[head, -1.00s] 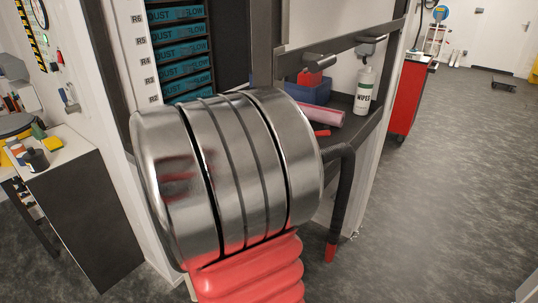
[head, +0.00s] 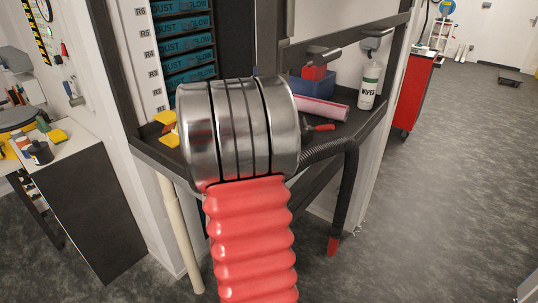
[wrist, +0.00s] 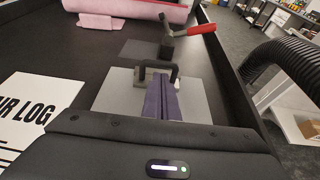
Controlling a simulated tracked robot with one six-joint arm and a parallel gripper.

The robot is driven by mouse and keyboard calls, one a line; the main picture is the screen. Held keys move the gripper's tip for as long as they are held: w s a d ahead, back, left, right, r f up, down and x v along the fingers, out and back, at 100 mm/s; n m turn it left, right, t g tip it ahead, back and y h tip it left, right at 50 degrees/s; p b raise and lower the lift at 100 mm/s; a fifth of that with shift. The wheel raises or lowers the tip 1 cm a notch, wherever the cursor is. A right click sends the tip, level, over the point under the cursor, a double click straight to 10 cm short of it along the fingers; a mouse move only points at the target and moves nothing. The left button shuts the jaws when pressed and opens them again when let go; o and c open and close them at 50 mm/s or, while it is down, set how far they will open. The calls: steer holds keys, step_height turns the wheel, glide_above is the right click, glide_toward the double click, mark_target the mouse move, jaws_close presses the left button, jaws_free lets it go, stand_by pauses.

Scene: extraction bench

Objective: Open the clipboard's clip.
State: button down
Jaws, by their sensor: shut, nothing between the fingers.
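A white sheet headed with a partly cut-off "LOG" title (wrist: 28,112) lies on the dark bench at the left of the wrist view. It may belong to the clipboard, but no clip can be made out on it. My gripper (wrist: 163,80) shows purple fingers pressed together with nothing between them. They point over a pale grey plate (wrist: 108,95) to the right of the sheet. A dark bracket-like part (wrist: 145,72) stands at the fingertips; I cannot tell if they touch. In the head view my own arm hides the gripper.
A red-handled tool (wrist: 196,32) and a pink roll (wrist: 130,8) lie beyond the plate. A dark ribbed hose (wrist: 280,65) runs along the right. A wipes bottle (head: 369,86) and blue bin (head: 315,88) stand on the bench. Open floor lies right.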

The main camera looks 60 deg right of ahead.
steer(key=shift+d+r, duration=0.15)
steer(key=shift+d, duration=0.55)
steer(key=shift+s+d+r, duration=0.1)
steer(key=shift+s+r, duration=0.05)
steer(key=shift+y, duration=0.3)
